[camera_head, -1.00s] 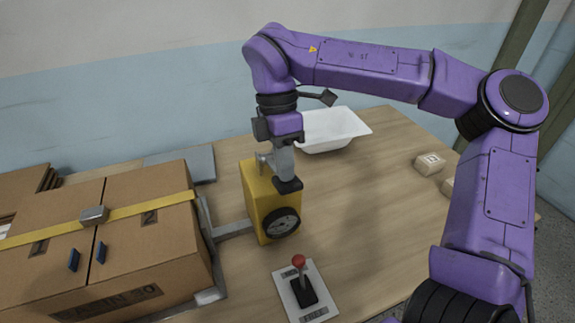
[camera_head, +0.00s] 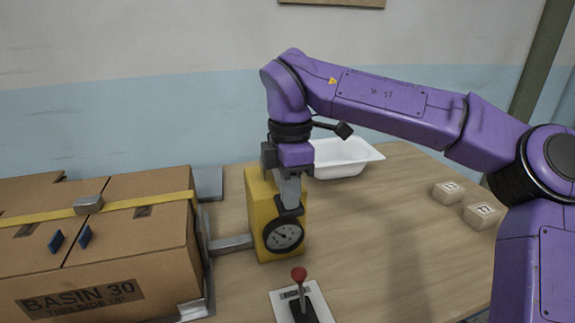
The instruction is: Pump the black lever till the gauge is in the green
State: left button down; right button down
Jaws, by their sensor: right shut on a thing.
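The yellow pump box (camera_head: 260,215) stands on the table in the middle of the head view. A round dark gauge (camera_head: 284,235) is on its front face. Its needle and coloured zones are too small to read. My right gripper (camera_head: 289,192) reaches down at the box's front edge, just above the gauge. It is shut on the black lever (camera_head: 291,210), which is mostly hidden by the gripper. My left gripper is not in view.
Strapped cardboard boxes (camera_head: 120,245) fill the left side. A red-knobbed stick (camera_head: 299,275) on a plate stands in front of the pump. A white basin (camera_head: 345,158) lies behind my right arm. Two small numbered blocks (camera_head: 447,192) (camera_head: 482,215) sit at right. The table between is clear.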

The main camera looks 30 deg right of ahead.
jog(key=shift+s+f, duration=0.2)
jog(key=shift+f, duration=0.35)
notch_tip(320, 180, up, 5)
jog(key=p, duration=0.3)
jog(key=shift+a, duration=0.1)
notch_tip(320, 180, up, 10)
jog(key=s, duration=0.2)
jog(key=shift+s, duration=0.15)
jog(key=shift+a+f, duration=0.1)
dwell(1.6)
